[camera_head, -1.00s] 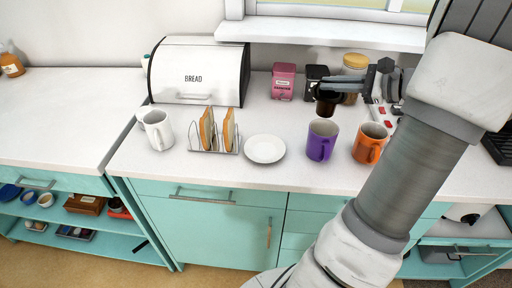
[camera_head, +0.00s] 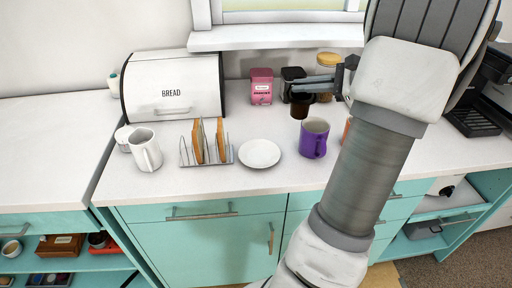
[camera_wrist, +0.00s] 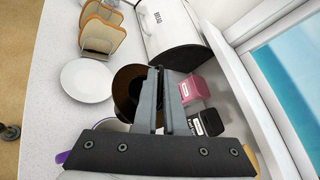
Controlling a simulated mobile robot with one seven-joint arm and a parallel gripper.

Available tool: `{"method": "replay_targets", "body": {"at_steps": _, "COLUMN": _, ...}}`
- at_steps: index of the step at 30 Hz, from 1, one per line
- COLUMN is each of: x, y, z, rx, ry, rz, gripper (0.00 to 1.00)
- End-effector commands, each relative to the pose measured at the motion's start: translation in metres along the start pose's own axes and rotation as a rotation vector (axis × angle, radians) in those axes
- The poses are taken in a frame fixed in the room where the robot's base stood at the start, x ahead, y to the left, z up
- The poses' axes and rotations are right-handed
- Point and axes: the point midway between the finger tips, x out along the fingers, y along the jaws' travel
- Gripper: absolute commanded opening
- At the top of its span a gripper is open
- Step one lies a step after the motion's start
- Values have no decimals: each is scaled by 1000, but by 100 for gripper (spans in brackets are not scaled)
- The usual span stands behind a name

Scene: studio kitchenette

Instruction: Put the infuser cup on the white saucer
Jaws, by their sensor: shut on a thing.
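The infuser cup (camera_head: 299,106) is a dark brown, see-through cup. My gripper (camera_head: 308,87) is shut on it and holds it upright above the counter, behind and left of the purple mug. In the wrist view the cup (camera_wrist: 127,92) is partly hidden by the fingers of my gripper (camera_wrist: 166,74). The white saucer (camera_head: 260,153) lies empty on the counter, in front and to the left of the cup. The saucer also shows in the wrist view (camera_wrist: 87,80), beside the cup and apart from it.
A toast rack (camera_head: 207,152) stands just left of the saucer, and a purple mug (camera_head: 314,140) to its right. An orange mug (camera_head: 347,127) is mostly hidden by my arm. A pink tin (camera_head: 262,87), a black tin (camera_head: 290,82) and the bread bin (camera_head: 173,88) stand behind.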

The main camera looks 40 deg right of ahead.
Motion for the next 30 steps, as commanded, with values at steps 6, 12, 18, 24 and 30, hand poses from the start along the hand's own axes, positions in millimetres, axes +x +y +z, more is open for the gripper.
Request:
{"method": "replay_targets", "body": {"at_steps": 6, "x": 37, "y": 37, "z": 6, "rx": 2, "ry": -4, "rz": 4, "gripper": 0}}
{"method": "replay_targets", "body": {"at_steps": 12, "x": 73, "y": 72, "z": 11, "rx": 2, "ry": -2, "rz": 3, "gripper": 0}}
{"method": "replay_targets", "body": {"at_steps": 18, "x": 92, "y": 89, "z": 15, "rx": -1, "ry": -1, "rz": 1, "gripper": 0}}
{"method": "replay_targets", "body": {"at_steps": 24, "x": 98, "y": 99, "z": 5, "rx": 3, "ry": -1, "rz": 1, "gripper": 0}}
{"method": "replay_targets", "body": {"at_steps": 30, "x": 107, "y": 113, "z": -16, "rx": 3, "ry": -1, "rz": 1, "gripper": 0}}
